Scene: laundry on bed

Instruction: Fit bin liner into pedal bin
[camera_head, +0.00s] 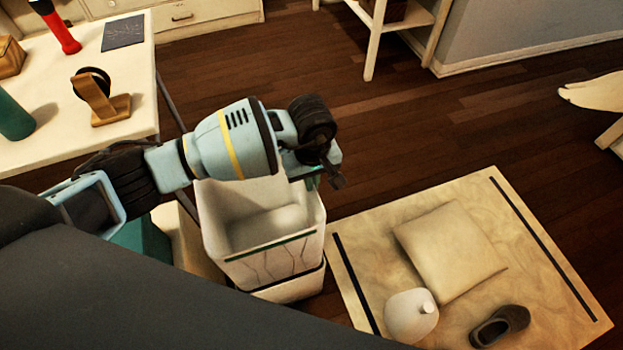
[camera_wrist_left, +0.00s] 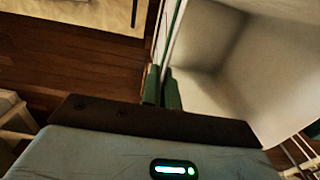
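The pedal bin (camera_head: 290,289) stands on the floor left of the rug, white and open at the top. A pale bin liner (camera_head: 272,262) with a dark green band lies over its front rim and hangs down outside; the light inside of the bin fills the right of the left wrist view (camera_wrist_left: 225,75). My left gripper (camera_head: 312,181) is at the bin's right rim, pointing down. In the left wrist view its green fingers (camera_wrist_left: 162,91) are close together on the green-banded liner edge. My right gripper is not in view.
A white table (camera_head: 50,160) at the left holds a wooden stand (camera_head: 105,105), a red-and-black object (camera_head: 57,28) and a teal cylinder (camera_head: 14,118). Right of the bin, a beige rug (camera_head: 370,250) carries a cushion (camera_head: 450,250), a white jug-like object (camera_head: 410,316) and a dark shoe (camera_head: 500,326).

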